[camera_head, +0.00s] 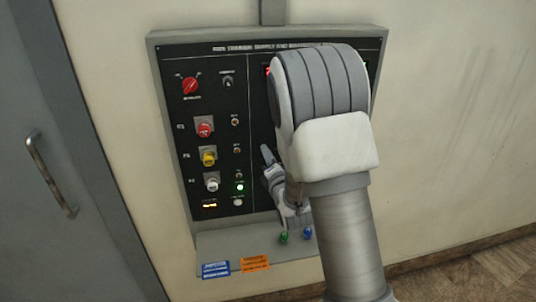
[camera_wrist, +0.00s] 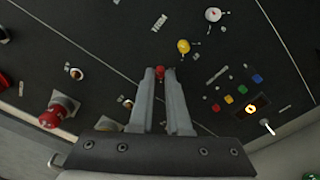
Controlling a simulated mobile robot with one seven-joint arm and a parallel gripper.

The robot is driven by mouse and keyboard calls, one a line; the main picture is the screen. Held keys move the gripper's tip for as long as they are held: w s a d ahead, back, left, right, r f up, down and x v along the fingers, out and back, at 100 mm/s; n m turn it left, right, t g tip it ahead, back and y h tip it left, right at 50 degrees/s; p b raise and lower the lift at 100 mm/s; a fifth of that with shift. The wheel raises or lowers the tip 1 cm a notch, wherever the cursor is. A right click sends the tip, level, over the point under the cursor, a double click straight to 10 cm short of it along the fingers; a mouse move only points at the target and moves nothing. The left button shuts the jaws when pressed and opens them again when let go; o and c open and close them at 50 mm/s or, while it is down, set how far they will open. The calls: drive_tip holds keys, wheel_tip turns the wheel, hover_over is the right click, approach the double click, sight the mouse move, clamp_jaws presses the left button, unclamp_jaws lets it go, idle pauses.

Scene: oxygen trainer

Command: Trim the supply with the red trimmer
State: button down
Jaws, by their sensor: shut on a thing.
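The red trimmer (camera_wrist: 160,72) is a small red knob on the dark panel, seen at my fingertips in the wrist view. My gripper (camera_wrist: 160,76) has its two fingers on either side of it, shut on it. A yellow knob (camera_wrist: 183,46) and a white knob (camera_wrist: 213,14) sit beyond it in a slanting row. In the head view my gripper (camera_head: 267,155) reaches the middle of the panel (camera_head: 222,60). My arm hides the trimmer and most of the panel's right half there.
A red dial (camera_head: 190,85) and red (camera_head: 205,129), yellow (camera_head: 208,157) and white (camera_head: 212,184) fittings project on the panel's left. Several small coloured buttons (camera_wrist: 228,99) and a toggle (camera_wrist: 267,126) lie right of the fingers. A ledge (camera_head: 215,240) runs below; a grey door (camera_head: 75,150) stands left.

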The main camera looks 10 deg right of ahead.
drive_tip(key=shift+f+b, duration=0.1)
drive_tip(key=shift+b, duration=0.5)
drive_tip(key=m+b, duration=0.7)
drive_tip(key=b, duration=0.3)
drive_tip(key=m+b, duration=0.7)
drive_tip(key=b, duration=0.3)
drive_tip(key=shift+m+t+h+b, duration=0.3)
drive_tip(key=shift+m+b, duration=0.1)
drive_tip(key=shift+r, duration=0.25)
drive_tip(key=c, duration=0.9)
unclamp_jaws()
drive_tip(key=shift+f, duration=0.1)
